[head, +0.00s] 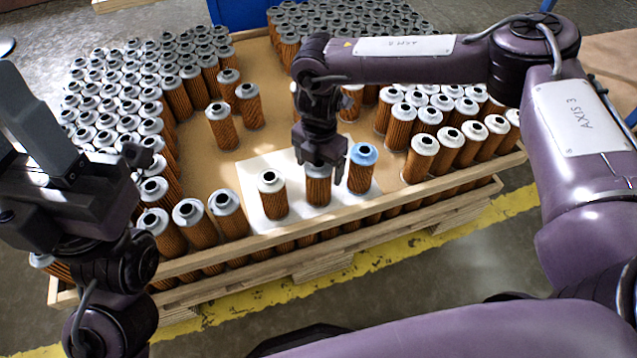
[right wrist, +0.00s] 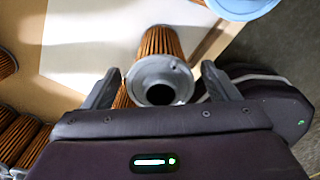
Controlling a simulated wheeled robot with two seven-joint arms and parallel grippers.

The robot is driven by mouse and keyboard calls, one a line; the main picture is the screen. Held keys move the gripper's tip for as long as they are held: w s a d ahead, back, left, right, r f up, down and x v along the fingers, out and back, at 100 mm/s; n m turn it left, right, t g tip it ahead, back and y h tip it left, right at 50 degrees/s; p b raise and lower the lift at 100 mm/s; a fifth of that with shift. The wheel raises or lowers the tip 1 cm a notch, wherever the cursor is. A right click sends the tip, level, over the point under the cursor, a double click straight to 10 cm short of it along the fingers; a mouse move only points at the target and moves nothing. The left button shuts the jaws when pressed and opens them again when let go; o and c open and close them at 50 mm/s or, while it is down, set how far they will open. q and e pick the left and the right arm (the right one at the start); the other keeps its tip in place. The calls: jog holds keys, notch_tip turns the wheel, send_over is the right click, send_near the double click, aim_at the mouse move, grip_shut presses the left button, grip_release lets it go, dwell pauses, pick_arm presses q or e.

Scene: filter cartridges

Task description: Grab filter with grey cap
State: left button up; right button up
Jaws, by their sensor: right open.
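The filter with the grey cap (head: 318,190) stands upright on a white sheet (head: 246,172), between a filter with a cream-white cap (head: 271,195) and one with a blue cap (head: 362,170). My right gripper (head: 322,166) is over the grey-capped filter and hides part of its top in the head view. In the right wrist view, my right gripper (right wrist: 163,84) is open, and the grey-capped filter (right wrist: 161,72) shows between its spread fingers. I see no clear grip on it. My left gripper (head: 62,165) is at the far left; its jaw opening is unclear.
Dense rows of pale-capped filters (head: 110,95) fill the left side of the wooden-edged pallet (head: 330,232); more (head: 470,125) stand at right and back. The blue cap (right wrist: 240,6) is close by in the right wrist view. Bare board (head: 215,170) lies left of the sheet.

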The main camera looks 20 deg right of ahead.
notch_tip(320, 180, down, 4)
jog(key=shift+s+a+r+b, duration=0.1)
jog(key=shift+r+b, duration=0.1)
jog(key=shift+b, duration=0.35)
jog(key=shift+r, duration=0.1)
jog(key=c, duration=1)
jog(key=shift+c, duration=0.2)
jog(key=shift+r, duration=0.15)
